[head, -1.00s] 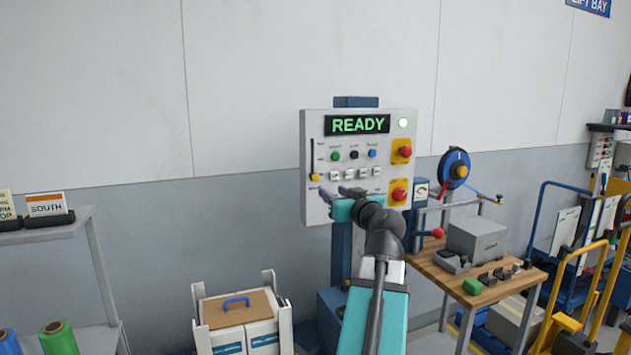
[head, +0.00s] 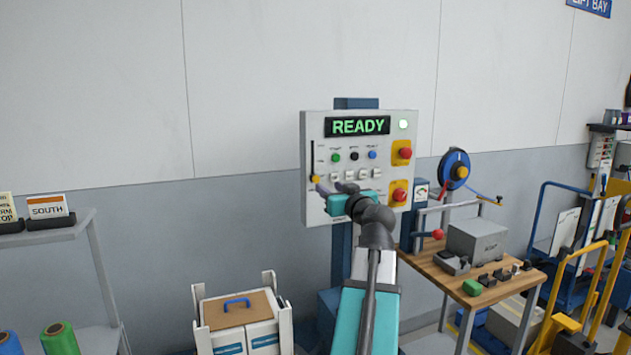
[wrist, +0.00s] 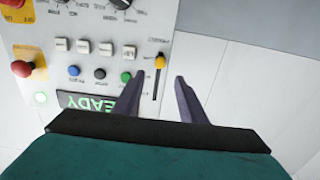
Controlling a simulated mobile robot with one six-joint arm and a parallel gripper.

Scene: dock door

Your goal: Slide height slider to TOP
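The height slider is a dark vertical slot on the left side of the control panel (head: 362,215) with a yellow knob (head: 315,179). The knob is near the slot's lower end. In the wrist view the panel appears upside down, and the yellow knob (wrist: 160,62) sits at the slot end farther from my gripper's body. My gripper (head: 327,187) is at the panel's lower left, just right of the knob in the head view. In the wrist view its two fingers (wrist: 158,77) are apart and empty, with the knob just beyond the tips, sideways between them. Contact is not visible.
The panel carries a READY display (head: 357,126), several buttons and white switches, and red knobs (head: 405,153) on yellow plates at right. A workbench (head: 470,287) with boxes stands to the right. A white crate (head: 245,340) stands low at left. The wall left of the panel is clear.

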